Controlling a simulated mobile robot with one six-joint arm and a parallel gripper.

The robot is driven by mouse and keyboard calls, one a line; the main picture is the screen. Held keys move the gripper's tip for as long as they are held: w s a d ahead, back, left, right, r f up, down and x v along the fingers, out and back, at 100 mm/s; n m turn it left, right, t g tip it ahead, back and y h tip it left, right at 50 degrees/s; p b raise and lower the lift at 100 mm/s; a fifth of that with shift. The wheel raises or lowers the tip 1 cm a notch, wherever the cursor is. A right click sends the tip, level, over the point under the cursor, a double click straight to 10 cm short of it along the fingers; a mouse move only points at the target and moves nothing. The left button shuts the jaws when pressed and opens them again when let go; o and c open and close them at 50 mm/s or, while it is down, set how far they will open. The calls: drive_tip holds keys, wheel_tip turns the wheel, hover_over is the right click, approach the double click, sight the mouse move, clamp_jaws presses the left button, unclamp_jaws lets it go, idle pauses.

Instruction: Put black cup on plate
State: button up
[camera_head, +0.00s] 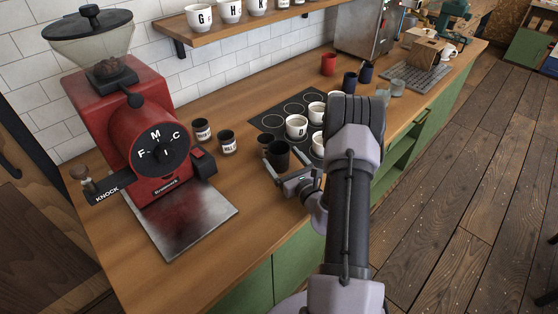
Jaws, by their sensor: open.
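A black cup (278,154) stands upright on the wooden counter, at the near edge of a black mat with ring outlines (267,121). My gripper (284,168) is open and low at this cup, with its fingers close to the cup's near and right sides. I cannot tell whether they touch it. A smaller dark cup (265,140) stands just behind. White lettered cups (296,127) stand on the mat, some partly hidden by my arm. I cannot make out a separate plate; the mat is the only flat plate-like thing near the cup.
A red grinder (145,130) on a metal tray (180,222) stands at left. Two labelled black jars (227,142) stand between grinder and mat. Farther back are a red cup (328,64) and dark blue cups (366,73). A shelf (240,34) overhangs the back. The front counter is clear.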

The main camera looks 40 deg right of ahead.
drive_tip(key=x, duration=0.3)
drive_tip(key=c, duration=1.7)
